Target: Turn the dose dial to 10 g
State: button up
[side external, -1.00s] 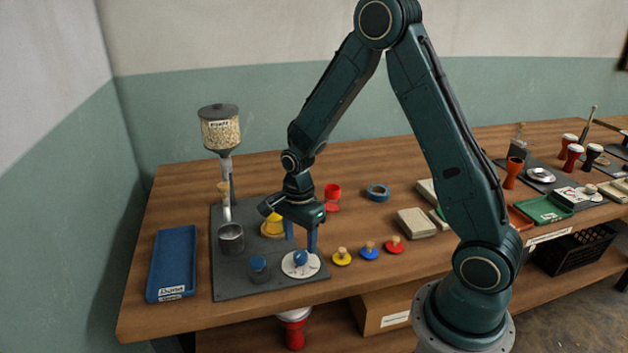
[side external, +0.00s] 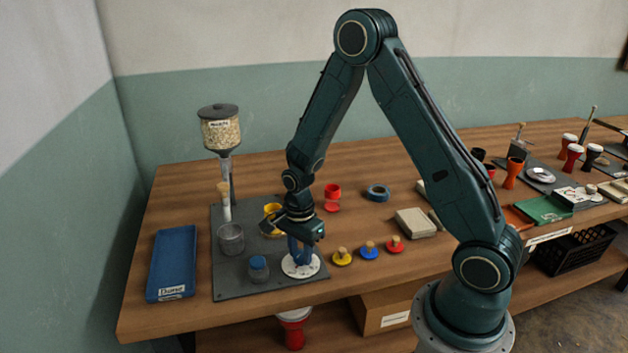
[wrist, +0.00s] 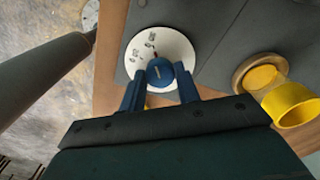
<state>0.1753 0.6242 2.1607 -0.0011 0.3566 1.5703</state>
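The dose dial is a white disc (side external: 290,270) with dark markings and a blue knob, lying on the dark grey mat. In the side view my gripper (side external: 300,250) hides most of the knob.
A grain hopper (side external: 221,130) stands behind a clear cup (side external: 231,238). A blue-topped container (side external: 259,268) sits left of the dial, and a yellow cup (side external: 272,212) stands behind. Yellow, blue and red knobbed discs (side external: 369,250) lie to the right. A blue tray (side external: 172,262) lies at left.

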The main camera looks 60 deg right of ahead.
jog(key=shift+c, duration=0.9)
jog(key=shift+n, duration=0.4)
jog(key=n, duration=0.9)
jog(key=shift+n, duration=0.3)
jog(key=n, duration=0.9)
jog(key=shift+r, duration=0.1)
jog(key=shift+n, duration=0.3)
